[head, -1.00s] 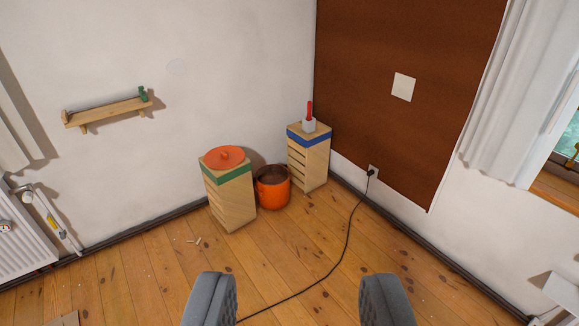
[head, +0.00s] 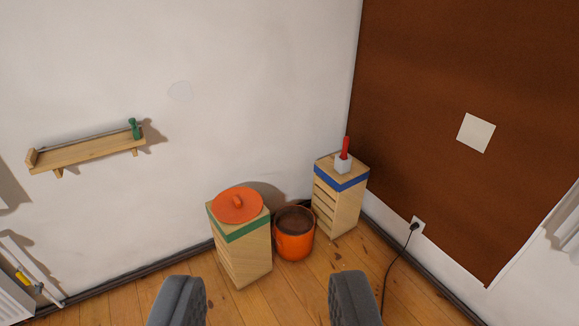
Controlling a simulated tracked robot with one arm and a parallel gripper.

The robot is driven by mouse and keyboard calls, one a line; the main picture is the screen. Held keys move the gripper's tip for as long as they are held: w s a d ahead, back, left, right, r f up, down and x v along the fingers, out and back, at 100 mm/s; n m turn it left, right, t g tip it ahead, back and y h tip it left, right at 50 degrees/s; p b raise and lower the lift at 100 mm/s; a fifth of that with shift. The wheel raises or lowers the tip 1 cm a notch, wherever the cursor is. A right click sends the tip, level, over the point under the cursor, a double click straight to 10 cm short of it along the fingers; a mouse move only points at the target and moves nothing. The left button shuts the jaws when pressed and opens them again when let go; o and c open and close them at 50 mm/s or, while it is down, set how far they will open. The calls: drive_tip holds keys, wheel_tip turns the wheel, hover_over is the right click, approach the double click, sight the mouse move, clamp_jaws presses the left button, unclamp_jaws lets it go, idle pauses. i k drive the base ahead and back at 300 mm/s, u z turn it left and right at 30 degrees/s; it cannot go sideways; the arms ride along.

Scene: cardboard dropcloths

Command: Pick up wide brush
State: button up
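A red upright handle (head: 345,148) rises from a small whitish block-like part (head: 342,163) on top of the blue-banded wooden stand (head: 338,205). It may be the wide brush, but it is too small to tell whether the white part is its head or a holder. A small green object (head: 135,128) stands at the right end of the wall shelf, and its kind is unclear. My gripper (head: 266,298) is open and empty at the bottom of the view, with its grey fingers wide apart, well in front of the stands.
A green-banded wooden stand (head: 243,258) carries an orange lid (head: 238,205). An orange pot (head: 294,242) with dark contents stands between the two stands. The wooden shelf (head: 85,153) is on the left wall. A black cable (head: 390,265) runs from a wall socket to the floor.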

sight(343, 157)
drive_tip(key=z, duration=0.1)
drive_tip(key=i, duration=1.5)
drive_tip(key=z, duration=0.45)
drive_tip(key=i, duration=1.65)
drive_tip(key=z, duration=0.55)
drive_tip(key=i, duration=0.8)
drive_tip(key=z, duration=0.2)
